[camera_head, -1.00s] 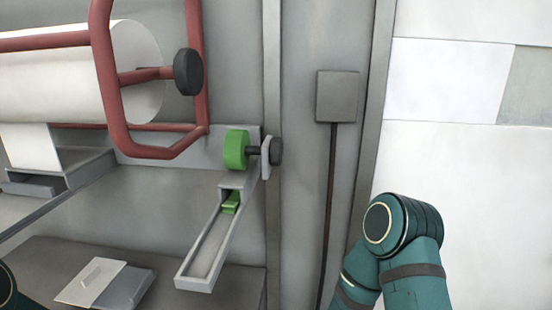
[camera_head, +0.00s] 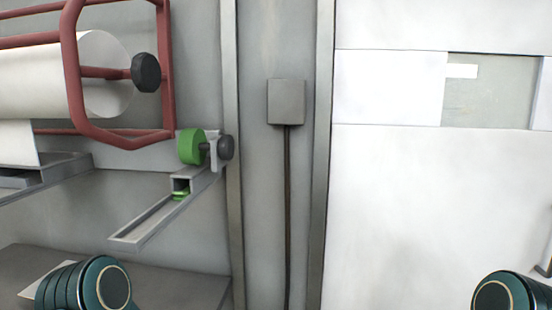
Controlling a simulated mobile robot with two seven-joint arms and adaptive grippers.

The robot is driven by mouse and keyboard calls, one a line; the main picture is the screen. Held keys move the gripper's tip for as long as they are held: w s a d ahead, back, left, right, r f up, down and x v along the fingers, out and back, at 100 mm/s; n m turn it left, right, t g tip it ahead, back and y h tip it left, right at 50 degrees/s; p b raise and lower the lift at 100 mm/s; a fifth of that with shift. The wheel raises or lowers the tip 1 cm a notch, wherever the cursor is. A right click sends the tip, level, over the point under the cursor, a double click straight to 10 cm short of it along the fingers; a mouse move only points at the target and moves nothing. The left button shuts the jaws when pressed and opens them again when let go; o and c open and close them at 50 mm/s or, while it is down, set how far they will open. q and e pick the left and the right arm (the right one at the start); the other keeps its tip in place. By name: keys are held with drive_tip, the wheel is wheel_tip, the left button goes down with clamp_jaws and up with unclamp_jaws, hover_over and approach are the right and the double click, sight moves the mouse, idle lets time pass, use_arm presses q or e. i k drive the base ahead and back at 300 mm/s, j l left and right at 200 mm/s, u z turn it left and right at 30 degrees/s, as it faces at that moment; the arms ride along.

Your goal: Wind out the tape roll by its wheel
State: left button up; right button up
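A green tape roll (camera_head: 191,146) is mounted on the wall left of the middle. A dark wheel (camera_head: 226,147) sits on the right end of its short axle. A grey sloping chute (camera_head: 150,222) runs down to the left below the roll, with a bit of green (camera_head: 181,194) at its upper end. Parts of my two arms show at the bottom edge, one at the lower left and one at the lower right. Neither of my grippers is in view. Nothing of mine touches the roll or the wheel.
A large white roll (camera_head: 45,80) hangs in a red tube frame (camera_head: 75,90) with a dark knob (camera_head: 145,73) at the upper left. A grey shelf (camera_head: 185,285) lies below. A grey wall box (camera_head: 287,102) with a cable is right of the wheel. White panels (camera_head: 420,200) cover the right.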

sight(193, 147)
drive_tip(key=i+l, duration=0.2)
drive_tip(key=l, duration=0.2)
drive_tip(key=i+l+z, duration=0.1)
drive_tip(key=l, duration=0.25)
drive_tip(key=i+l+u, duration=0.1)
drive_tip(key=i+l, duration=0.45)
